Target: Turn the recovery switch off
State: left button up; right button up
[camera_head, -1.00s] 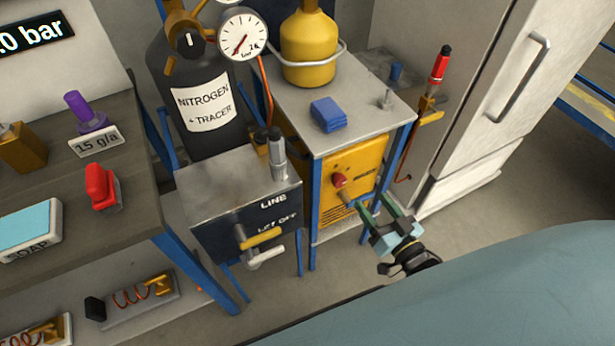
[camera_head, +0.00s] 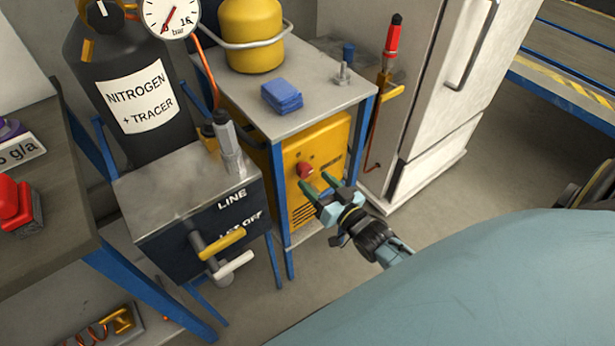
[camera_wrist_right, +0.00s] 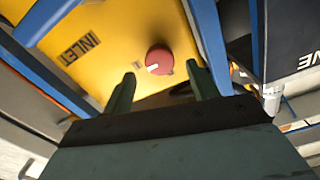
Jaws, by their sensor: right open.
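A red round knob (camera_head: 305,170) with a white mark sits on the front of the yellow machine (camera_head: 326,150) under the steel-topped table. In the right wrist view the red knob (camera_wrist_right: 159,60) lies just beyond and between my open fingertips, near the word INLET. I cannot read a label naming it as the recovery switch. My right gripper (camera_head: 317,187) is open and empty, its fingers pointing at the yellow front, just below and right of the knob. It also shows in the right wrist view (camera_wrist_right: 160,85). No contact with the knob is visible. My left gripper is out of view.
Left of the machine stands a dark box (camera_head: 200,215) with yellow and white lever handles. A blue table leg (camera_head: 278,205) stands close left of the knob. A white fridge (camera_head: 430,100) stands to the right. Open floor (camera_head: 440,180) lies on the right.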

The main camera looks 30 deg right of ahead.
aim_at(308, 173)
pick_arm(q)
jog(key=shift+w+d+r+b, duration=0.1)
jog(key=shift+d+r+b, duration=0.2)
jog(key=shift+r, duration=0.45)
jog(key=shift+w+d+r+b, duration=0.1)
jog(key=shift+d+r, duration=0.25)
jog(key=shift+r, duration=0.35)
pick_arm(e)
jog(key=shift+w+a, duration=0.2)
jog(key=shift+w, duration=1.85)
jog(key=shift+c, duration=0.2)
jog(key=c, duration=1)
